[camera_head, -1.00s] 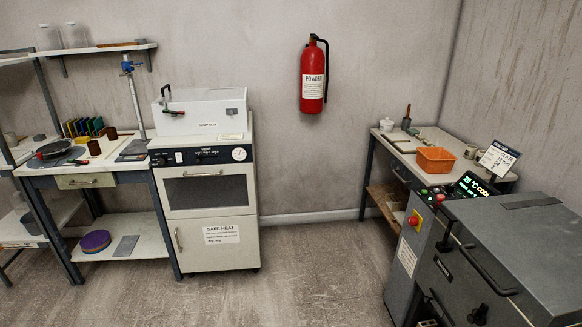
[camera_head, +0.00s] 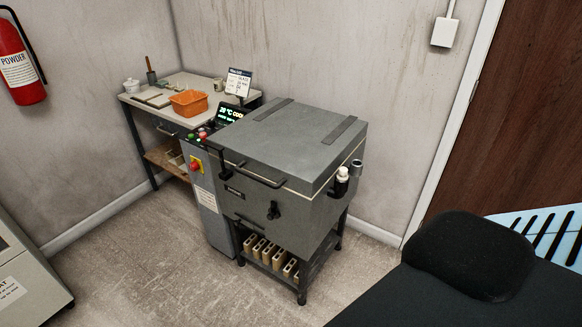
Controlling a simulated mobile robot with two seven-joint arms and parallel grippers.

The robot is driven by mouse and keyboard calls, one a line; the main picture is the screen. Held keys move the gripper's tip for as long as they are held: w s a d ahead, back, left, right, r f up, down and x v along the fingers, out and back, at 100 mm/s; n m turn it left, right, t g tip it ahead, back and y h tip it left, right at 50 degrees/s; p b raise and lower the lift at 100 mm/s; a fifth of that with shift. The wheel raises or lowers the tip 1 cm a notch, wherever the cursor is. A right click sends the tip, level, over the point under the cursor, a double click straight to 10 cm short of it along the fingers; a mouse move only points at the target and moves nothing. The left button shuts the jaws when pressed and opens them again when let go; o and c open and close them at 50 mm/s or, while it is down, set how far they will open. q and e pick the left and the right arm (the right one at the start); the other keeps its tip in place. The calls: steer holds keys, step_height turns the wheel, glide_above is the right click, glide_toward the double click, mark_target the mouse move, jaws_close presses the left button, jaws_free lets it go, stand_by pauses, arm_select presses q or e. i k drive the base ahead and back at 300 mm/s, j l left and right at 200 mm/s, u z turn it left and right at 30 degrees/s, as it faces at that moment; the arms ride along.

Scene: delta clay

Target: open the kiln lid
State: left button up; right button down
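The kiln (camera_head: 268,209) is a grey metal box on a dark stand, in the middle of the head view. Its lid (camera_head: 290,143) is flat on top and closed, with two dark straps across it. A dark bar handle (camera_head: 252,174) runs along the lid's front edge. A control panel (camera_head: 230,114) with a lit display reading about 20 °C stands at the kiln's left side. Neither of my grippers shows in this view.
A work table (camera_head: 146,98) with an orange basket (camera_head: 189,103) stands behind the kiln to the left. Several bricks (camera_head: 265,251) lie on the shelf under the kiln. The floor (camera_head: 150,265) in front is clear.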

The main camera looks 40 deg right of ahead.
mark_target(297, 147)
steer(key=z, duration=0.95)
